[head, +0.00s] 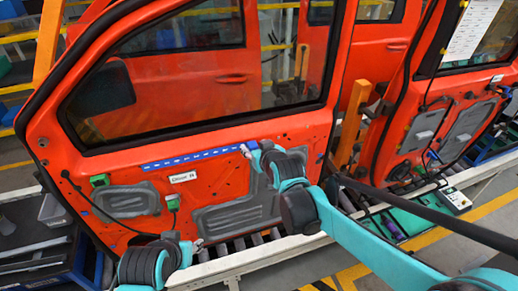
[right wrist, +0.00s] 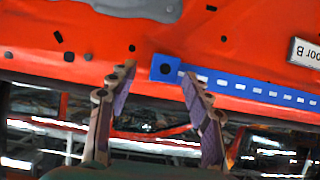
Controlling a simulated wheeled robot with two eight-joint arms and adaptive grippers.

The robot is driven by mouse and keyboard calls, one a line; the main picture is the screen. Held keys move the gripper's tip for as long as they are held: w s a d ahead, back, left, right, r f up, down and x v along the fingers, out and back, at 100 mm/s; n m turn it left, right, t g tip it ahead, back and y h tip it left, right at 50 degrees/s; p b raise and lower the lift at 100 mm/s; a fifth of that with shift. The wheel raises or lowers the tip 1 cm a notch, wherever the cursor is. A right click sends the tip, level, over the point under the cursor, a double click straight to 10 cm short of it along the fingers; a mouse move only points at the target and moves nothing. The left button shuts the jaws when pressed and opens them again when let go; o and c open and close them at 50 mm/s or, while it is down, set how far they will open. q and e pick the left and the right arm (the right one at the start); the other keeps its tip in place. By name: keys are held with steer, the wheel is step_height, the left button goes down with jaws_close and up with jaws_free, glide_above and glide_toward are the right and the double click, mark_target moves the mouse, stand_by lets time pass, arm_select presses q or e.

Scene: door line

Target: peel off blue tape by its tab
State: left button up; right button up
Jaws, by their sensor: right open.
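A strip of blue tape (head: 195,158) with white marks runs along the orange door panel (head: 235,178) below its window. In the right wrist view the tape (right wrist: 262,91) ends in a blue square tab (right wrist: 165,68) with a dark dot. My right gripper (head: 247,149) is at the tape's right end in the head view. In the right wrist view its fingers (right wrist: 158,78) are open, with the tab between the tips and no grip on it. My left gripper (head: 197,243) is low in front of the door; its jaws are too small to read.
A white label (head: 183,177) is just below the tape. Green connectors (head: 100,181) and grey pads (head: 127,200) are on the door. A white rail (head: 265,262) runs along the bottom. Another orange door (head: 440,110) stands at the right.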

steer(key=shift+w+a+f, duration=0.15)
steer(key=shift+w+a, duration=0.05)
steer(key=shift+a, duration=0.05)
steer(key=c, duration=0.6)
jaws_close()
steer(key=shift+c, duration=0.2)
jaws_free()
jaws_close()
steer(key=shift+s+d, duration=0.25)
steer(key=shift+s, duration=0.5)
steer(key=shift+s+d, duration=0.25)
steer(key=shift+s, duration=0.45)
steer(key=shift+s+d, duration=0.1)
steer(key=shift+s+d+p, duration=0.2)
steer(key=shift+s+d, duration=0.25)
steer(key=shift+s, duration=0.25)
steer(key=shift+s+d+p, duration=0.2)
steer(key=shift+s+d, duration=0.2)
steer(key=shift+s, duration=0.3)
